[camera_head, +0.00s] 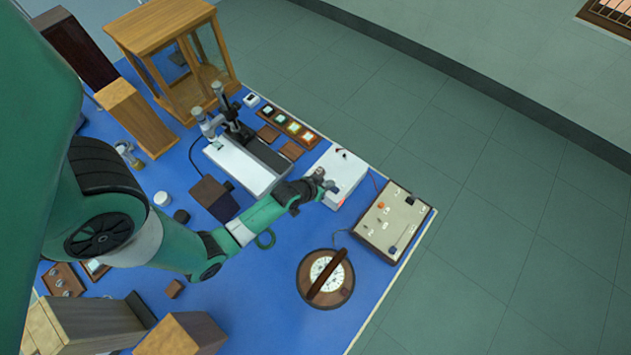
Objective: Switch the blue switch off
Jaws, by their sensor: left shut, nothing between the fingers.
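My left gripper (329,186) reaches in from the left on my green arm. Its fingers are shut and empty, over the front part of a white box (341,165). A cream switch panel (378,233) with a brown wooden edge lies to the right of the gripper, apart from it. The panel carries an orange-red knob (381,205), a dark knob (410,200) and a small dark bluish part (393,249) near its front edge. The bluish part may be the blue switch; its on or off position is too small to tell. My right gripper is not in view.
A round dial instrument (343,270) stands in front of the panel. A white bench instrument (240,170) and a glass-sided wooden case (205,90) stand behind my arm. Wooden boxes (180,335) are at the front left. Blue tabletop (260,310) is clear left of the dial.

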